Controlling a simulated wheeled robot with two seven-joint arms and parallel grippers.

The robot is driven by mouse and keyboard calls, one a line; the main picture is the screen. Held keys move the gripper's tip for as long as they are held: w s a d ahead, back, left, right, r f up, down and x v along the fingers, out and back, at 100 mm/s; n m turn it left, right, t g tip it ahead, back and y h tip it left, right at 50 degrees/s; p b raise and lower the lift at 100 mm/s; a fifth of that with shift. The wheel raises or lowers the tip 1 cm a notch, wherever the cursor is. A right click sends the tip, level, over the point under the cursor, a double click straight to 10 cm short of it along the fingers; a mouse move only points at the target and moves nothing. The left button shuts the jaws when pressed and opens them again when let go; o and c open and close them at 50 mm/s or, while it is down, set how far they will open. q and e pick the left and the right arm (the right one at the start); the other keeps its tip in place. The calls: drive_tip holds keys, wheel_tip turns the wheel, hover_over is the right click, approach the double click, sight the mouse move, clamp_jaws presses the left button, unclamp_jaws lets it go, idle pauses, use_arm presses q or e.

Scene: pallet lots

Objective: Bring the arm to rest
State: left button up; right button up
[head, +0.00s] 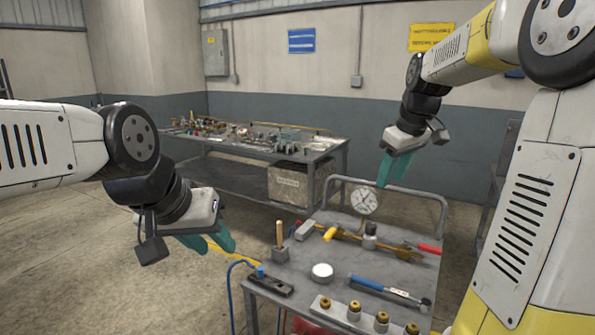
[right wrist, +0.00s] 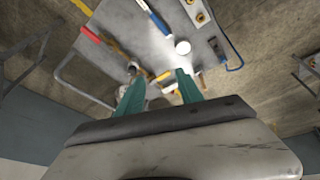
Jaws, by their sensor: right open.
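My right gripper (head: 390,184) hangs in the air above the far side of the grey cart (head: 330,268), with its teal fingers pointing down. In the right wrist view its two fingers (right wrist: 158,80) stand apart with nothing held between them; the cart top shows beyond them.
A cluttered workbench (head: 240,150) stands behind. Open floor (head: 60,230) lies at the left.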

drive_tip(key=s+a+f+m+t, duration=0.1)
drive_tip(key=s+a+m, duration=0.2)
drive_tip(key=s, duration=0.8)
drive_tip(key=s+a+f+m+t+y, duration=0.1)
drive_tip(key=s+a, duration=0.4)
drive_tip(key=s, duration=0.6)
drive_tip(key=shift+s+a+f+m+t, duration=0.2)
drive_tip(key=shift+s+f+m+t, duration=0.1)
drive_tip(key=shift+f+m, duration=0.6)
drive_tip(key=shift+r, duration=0.1)
drive_tip(key=shift+c, duration=0.4)
drive_tip(key=shift+c, duration=0.4)
drive_tip(key=shift+w+a, duration=0.1)
